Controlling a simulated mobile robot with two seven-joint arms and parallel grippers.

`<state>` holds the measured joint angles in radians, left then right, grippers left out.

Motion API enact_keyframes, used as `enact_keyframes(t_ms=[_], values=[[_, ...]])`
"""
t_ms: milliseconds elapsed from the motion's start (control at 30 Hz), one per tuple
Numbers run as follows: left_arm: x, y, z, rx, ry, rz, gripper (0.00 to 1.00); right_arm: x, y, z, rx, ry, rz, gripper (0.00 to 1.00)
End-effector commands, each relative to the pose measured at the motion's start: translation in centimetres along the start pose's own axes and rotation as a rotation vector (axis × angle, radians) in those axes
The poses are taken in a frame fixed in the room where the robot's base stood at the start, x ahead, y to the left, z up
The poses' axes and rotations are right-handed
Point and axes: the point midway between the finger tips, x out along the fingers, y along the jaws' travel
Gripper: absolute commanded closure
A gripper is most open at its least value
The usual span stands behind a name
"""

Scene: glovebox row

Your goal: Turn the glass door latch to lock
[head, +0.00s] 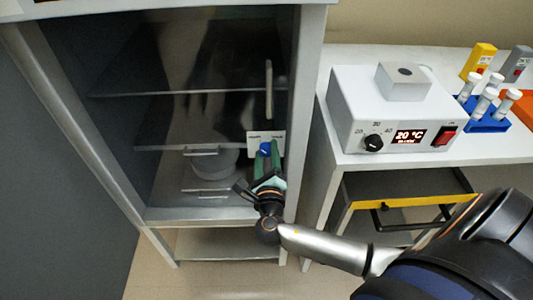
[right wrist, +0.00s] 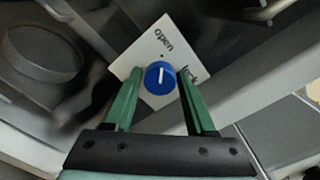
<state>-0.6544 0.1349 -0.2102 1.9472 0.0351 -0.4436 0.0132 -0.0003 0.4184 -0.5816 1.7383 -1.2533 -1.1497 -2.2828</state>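The glass door (head: 225,60) of the cabinet is shut. Its latch is a round blue knob (head: 265,148) on a white plate (head: 253,136). In the right wrist view the knob (right wrist: 160,78) has a white line pointing roughly up the picture, towards a small dot. The plate (right wrist: 147,58) reads "open" at its top; the "lock" word at its right is partly covered by a finger. My right gripper (right wrist: 161,76) has its green fingers spread on either side of the knob, with small gaps showing; contact is hard to tell. My left gripper is out of view.
A vertical handle (head: 268,88) stands on the door above the latch. Right of the cabinet, a white table carries a heater box (head: 395,105) reading 20 °C and a blue tube rack (head: 485,118). A yellow-edged drawer (head: 410,200) is below it.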

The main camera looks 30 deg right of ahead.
Motion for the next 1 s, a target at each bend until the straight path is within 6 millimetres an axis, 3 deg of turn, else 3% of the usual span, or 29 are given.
enact_keyframes(t_ms=[67, 467, 1000], values=[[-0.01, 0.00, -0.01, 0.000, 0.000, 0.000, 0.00, -0.02, 0.00, -0.01, 0.000, 0.000, 0.000, 0.55], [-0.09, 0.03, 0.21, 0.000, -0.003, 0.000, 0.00, -0.05, 0.03, -0.01, 0.000, 0.000, 0.001, 1.00], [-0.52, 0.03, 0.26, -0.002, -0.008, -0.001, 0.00, -0.06, -0.03, 0.00, 0.106, 0.002, 0.001, 1.00]])
